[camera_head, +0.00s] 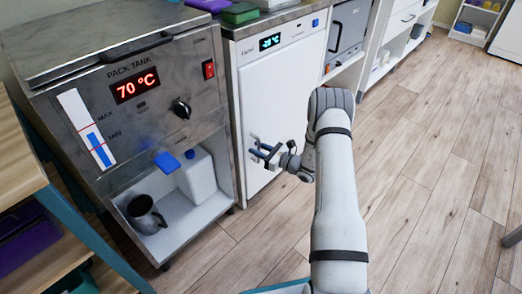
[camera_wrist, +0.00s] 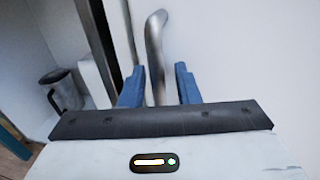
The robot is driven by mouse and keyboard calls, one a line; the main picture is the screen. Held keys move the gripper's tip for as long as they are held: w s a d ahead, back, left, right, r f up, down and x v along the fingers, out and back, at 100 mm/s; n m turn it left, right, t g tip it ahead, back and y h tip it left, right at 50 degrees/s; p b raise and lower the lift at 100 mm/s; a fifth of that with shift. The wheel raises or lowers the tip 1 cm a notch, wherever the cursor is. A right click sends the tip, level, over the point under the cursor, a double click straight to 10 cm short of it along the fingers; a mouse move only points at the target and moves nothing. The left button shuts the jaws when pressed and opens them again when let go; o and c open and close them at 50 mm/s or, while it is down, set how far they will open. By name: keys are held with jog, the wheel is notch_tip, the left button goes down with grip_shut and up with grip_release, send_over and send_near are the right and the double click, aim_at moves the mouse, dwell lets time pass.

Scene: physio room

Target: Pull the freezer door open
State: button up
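The freezer (camera_head: 278,28) shows -20 °C on its display, and its white door (camera_head: 285,95) looks shut. The same white door fills the right of the wrist view (camera_wrist: 250,60). A curved metal handle (camera_wrist: 154,50) stands out from the door in the wrist view. My gripper (camera_head: 262,153) is at the door's left side, partway up. In the wrist view its two blue fingers (camera_wrist: 158,82) are apart, one on each side of the handle's bar, with gaps visible. In the head view the handle is mostly hidden by my gripper.
A steel pack tank (camera_head: 150,70) reading 70 °C stands left of the freezer. Its open lower shelf holds a dark mug (camera_head: 145,215) and a white jug (camera_head: 197,175). The wooden floor (camera_head: 420,180) on the right is clear.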

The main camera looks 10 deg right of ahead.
jog(key=shift+c, duration=0.2)
grip_shut()
